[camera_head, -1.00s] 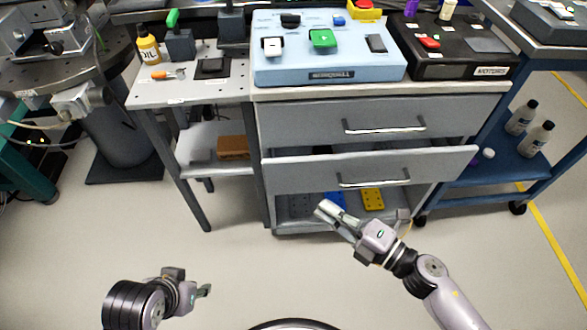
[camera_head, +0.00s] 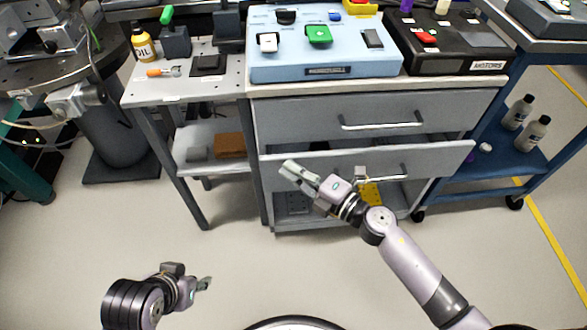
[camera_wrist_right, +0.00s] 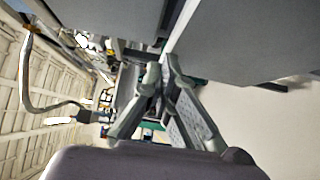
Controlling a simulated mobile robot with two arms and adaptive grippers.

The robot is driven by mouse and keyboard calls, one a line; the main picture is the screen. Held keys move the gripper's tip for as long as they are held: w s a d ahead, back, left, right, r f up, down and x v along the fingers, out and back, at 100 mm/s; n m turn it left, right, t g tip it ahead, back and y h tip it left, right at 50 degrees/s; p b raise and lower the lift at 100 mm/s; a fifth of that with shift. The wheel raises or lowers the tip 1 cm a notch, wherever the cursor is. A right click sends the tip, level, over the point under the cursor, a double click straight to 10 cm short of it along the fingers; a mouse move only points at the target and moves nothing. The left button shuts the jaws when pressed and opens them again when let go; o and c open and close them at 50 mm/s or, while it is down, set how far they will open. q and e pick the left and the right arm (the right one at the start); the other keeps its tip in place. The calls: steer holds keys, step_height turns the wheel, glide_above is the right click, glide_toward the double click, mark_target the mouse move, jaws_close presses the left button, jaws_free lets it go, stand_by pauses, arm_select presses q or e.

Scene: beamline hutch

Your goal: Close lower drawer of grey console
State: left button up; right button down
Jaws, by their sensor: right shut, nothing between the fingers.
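The grey console (camera_head: 264,120) stands in the middle of the head view. Its upper drawer (camera_head: 300,118) looks shut. Its lower drawer (camera_head: 435,160) is pulled out partway, with a dark gap above its front panel. The lower drawer's handle (camera_head: 400,168) is partly hidden behind my right arm. My right gripper (camera_head: 290,170) is shut and empty, in front of the left part of the lower drawer's front. I cannot tell whether it touches the panel. In the right wrist view its fingers (camera_wrist_right: 160,75) meet beside large grey panels. My left gripper (camera_head: 207,284) is low at the left, far from the console.
A side table (camera_head: 140,92) with an oil bottle (camera_head: 143,43) stands left of the console. A blue cart (camera_head: 480,175) with bottles stands to the right. A yellow block (camera_head: 369,195) lies on the open shelf below the drawer. The floor in front is clear.

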mark_target(292, 156)
steer(key=shift+w, duration=0.1)
steer(key=w, duration=0.4)
steer(key=shift+r, duration=0.1)
stand_by(0.3)
